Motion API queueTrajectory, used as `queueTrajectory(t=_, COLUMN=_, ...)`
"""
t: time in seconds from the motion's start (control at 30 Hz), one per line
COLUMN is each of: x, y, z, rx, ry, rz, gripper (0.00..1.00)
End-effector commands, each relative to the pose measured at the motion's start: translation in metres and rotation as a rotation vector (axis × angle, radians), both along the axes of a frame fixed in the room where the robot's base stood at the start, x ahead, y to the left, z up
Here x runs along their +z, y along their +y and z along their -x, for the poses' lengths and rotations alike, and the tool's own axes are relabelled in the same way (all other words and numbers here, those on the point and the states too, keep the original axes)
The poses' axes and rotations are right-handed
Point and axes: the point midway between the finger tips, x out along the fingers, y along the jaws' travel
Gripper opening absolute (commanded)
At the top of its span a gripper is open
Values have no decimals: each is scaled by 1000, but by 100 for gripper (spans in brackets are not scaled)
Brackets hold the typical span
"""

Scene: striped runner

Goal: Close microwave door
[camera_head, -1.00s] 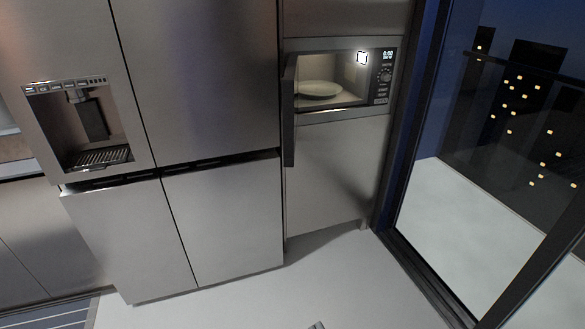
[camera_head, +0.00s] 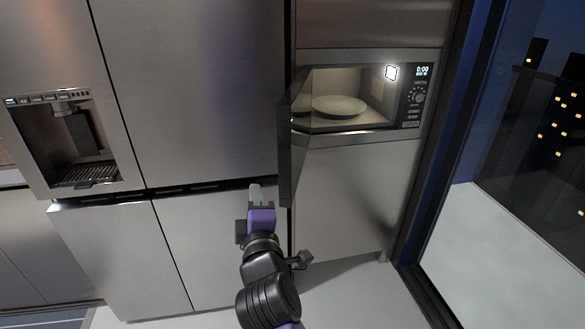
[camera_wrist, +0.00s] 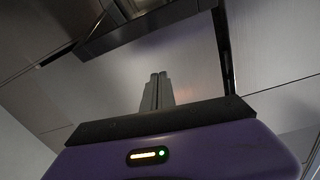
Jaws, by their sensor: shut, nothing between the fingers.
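The microwave (camera_head: 412,135) is built into a steel cabinet right of the fridge. Its dark door (camera_head: 291,150) is hinged at the left and stands wide open, swung out toward me. A pale plate (camera_head: 339,106) lies inside the lit cavity. My gripper (camera_head: 256,188) is shut and empty, pointing up just left of the door's lower part, in front of the fridge; I cannot tell how near the door it is in depth. The wrist view shows the closed fingers (camera_wrist: 157,92) with steel panels and a dark slab behind them.
The large steel fridge (camera_head: 200,90) with a water dispenser (camera_head: 75,145) fills the left side. A glass wall with a dark frame (camera_head: 432,190) stands at the right. Pale floor (camera_head: 350,290) is free in front of the cabinet.

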Motion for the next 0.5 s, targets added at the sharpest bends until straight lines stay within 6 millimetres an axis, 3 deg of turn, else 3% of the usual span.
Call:
queueTrajectory(t=0.07, x=-13, y=-3, z=-1, rx=-20, ry=13, rz=82, gripper=0)
queueTrajectory(t=0.27, x=-15, y=-6, z=-5, rx=-33, ry=10, rz=150, gripper=0)
queueTrajectory(t=0.5, x=-14, y=1, z=-34, rx=-33, ry=9, rz=148, gripper=0)
